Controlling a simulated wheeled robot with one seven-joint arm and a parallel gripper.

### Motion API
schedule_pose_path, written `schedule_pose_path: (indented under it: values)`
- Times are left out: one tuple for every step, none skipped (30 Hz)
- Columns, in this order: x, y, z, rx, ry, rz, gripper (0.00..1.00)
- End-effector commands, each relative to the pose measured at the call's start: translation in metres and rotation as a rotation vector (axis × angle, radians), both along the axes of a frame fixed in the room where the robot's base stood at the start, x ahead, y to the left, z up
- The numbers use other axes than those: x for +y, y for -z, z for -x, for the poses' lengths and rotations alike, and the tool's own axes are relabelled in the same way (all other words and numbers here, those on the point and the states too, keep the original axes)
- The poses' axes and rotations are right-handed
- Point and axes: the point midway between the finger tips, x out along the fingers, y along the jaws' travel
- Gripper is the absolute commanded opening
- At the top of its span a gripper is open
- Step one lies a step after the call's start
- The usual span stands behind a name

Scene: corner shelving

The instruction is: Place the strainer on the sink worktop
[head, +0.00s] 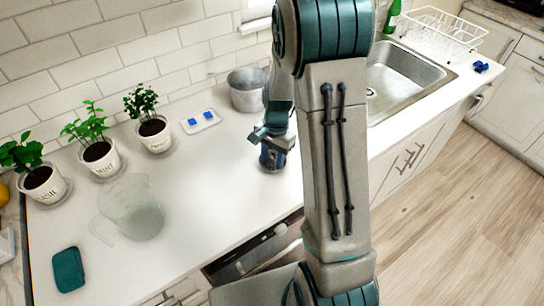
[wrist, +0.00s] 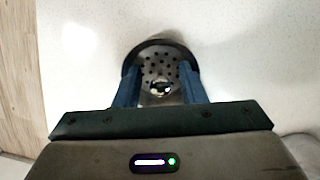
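The strainer (wrist: 157,66) is a round metal piece with a dark rim, a perforated floor and a small knob in the middle. In the wrist view it lies against the white sink worktop (wrist: 250,85). My gripper (wrist: 160,72) is over it, with one blue finger on each side of the knob and a gap between knob and fingers. The fingers hide parts of the strainer's sides. In the head view my gripper (head: 272,160) is low at the worktop (head: 215,165), left of the sink (head: 400,80); I cannot make out the strainer there.
A metal pot (head: 247,90) stands behind my gripper. A small tray with blue pieces (head: 201,121) and several potted herbs (head: 100,158) line the wall. A dish rack (head: 445,30) is beyond the sink.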

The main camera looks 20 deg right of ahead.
Motion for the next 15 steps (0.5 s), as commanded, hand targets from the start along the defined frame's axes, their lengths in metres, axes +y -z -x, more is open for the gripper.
schedule_pose_path:
  values:
    - [0.000, 0.003, 0.003, 0.008, 0.000, -0.001, 0.39]
    - [0.000, 0.003, 0.003, 0.010, 0.000, -0.001, 0.39]
    - [0.000, 0.003, 0.003, 0.010, 0.000, -0.001, 0.39]
    - [0.000, 0.003, 0.003, 0.011, 0.000, -0.002, 0.39]
    - [0.000, 0.004, 0.003, 0.011, 0.000, -0.001, 0.39]
    - [0.000, 0.003, 0.003, 0.011, 0.000, -0.001, 0.39]
    - [0.000, 0.003, 0.004, 0.012, 0.000, -0.002, 0.39]
    - [0.000, 0.002, 0.004, 0.013, 0.000, -0.001, 0.39]
    - [0.000, -0.001, 0.004, 0.013, 0.000, -0.001, 0.39]
    - [0.000, -0.003, 0.004, 0.013, 0.000, -0.001, 0.39]
    - [0.000, -0.006, 0.003, 0.011, 0.000, -0.001, 0.39]
    - [0.000, -0.010, 0.002, 0.008, 0.000, -0.002, 0.39]
    - [-0.001, -0.015, 0.001, 0.005, 0.000, -0.001, 0.39]
    - [-0.001, -0.021, 0.001, 0.005, 0.000, -0.001, 0.39]
    - [-0.002, -0.029, 0.000, 0.003, -0.001, -0.001, 0.39]
